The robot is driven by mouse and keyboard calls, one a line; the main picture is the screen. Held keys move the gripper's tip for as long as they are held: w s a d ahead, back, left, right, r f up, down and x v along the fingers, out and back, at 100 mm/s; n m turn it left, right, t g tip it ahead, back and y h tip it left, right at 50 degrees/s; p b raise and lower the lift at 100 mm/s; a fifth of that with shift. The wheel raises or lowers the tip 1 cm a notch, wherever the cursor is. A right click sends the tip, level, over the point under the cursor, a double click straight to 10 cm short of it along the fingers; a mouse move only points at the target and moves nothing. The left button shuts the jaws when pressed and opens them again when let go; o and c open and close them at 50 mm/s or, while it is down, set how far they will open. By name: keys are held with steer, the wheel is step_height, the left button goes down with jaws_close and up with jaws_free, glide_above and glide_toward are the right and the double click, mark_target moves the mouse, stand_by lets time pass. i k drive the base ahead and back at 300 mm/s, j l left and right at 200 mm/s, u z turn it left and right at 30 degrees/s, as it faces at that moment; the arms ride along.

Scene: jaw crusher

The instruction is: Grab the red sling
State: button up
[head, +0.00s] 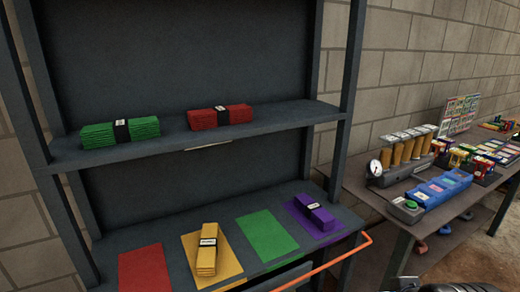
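The red sling (220,116) is a folded red bundle with a black band and a white label. It lies on the upper shelf (265,124) of the dark rack, right of a green sling (120,131). My gripper is not clearly visible. A dark rounded part at the bottom right edge seems to be part of my arm, far from the red sling.
The lower shelf has red (144,268), yellow and green (265,236) mats. A yellow sling (207,250) and a purple sling (314,212) lie there. An orange bar (325,263) crosses in front. A cluttered workbench (375,190) stands at right. Rack posts flank the shelf.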

mark_target(216, 117)
steer(key=i+l+u, duration=0.95)
steer(key=l, duration=0.25)
steer(key=i, duration=0.1)
